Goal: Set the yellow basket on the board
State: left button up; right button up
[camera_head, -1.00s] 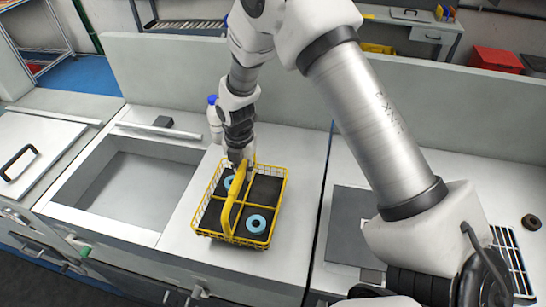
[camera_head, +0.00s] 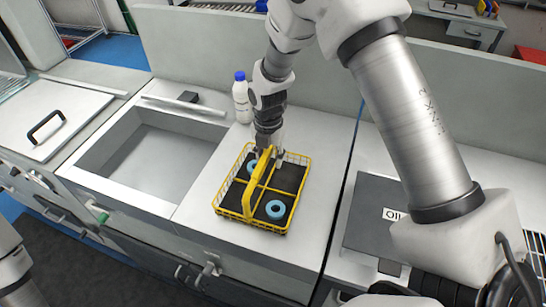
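The yellow wire basket (camera_head: 244,213) stands upright on the white counter, right of the sink. It has a dark divided inside, a tall yellow handle and light-blue rings in it. My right gripper (camera_head: 267,157) points down at the far end of the handle, with its fingers close around it. The fingertips are partly hidden, so I cannot tell whether they are closed on it. The flat dark grey board (camera_head: 372,213), with a white label, lies on the right counter, partly behind my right arm. My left gripper is not in view; part of my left arm shows at the lower left.
A white bottle with a blue cap (camera_head: 242,100) stands behind the basket. The sink (camera_head: 150,165) opens to the left, with a small black block (camera_head: 188,97) behind it. A gap separates the two counters. A low wall (camera_head: 190,45) runs along the back.

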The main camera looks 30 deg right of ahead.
jog(key=shift+w+r, duration=0.25)
jog(key=r+b, duration=0.1)
jog(key=r, duration=0.4)
jog(key=r+b, duration=0.1)
jog(key=r, duration=0.4)
jog(key=shift+s+r+b, duration=0.2)
jog(key=shift+r+b, duration=0.15)
jog(key=shift+w+d+r, duration=0.1)
jog(key=shift+r, duration=0.15)
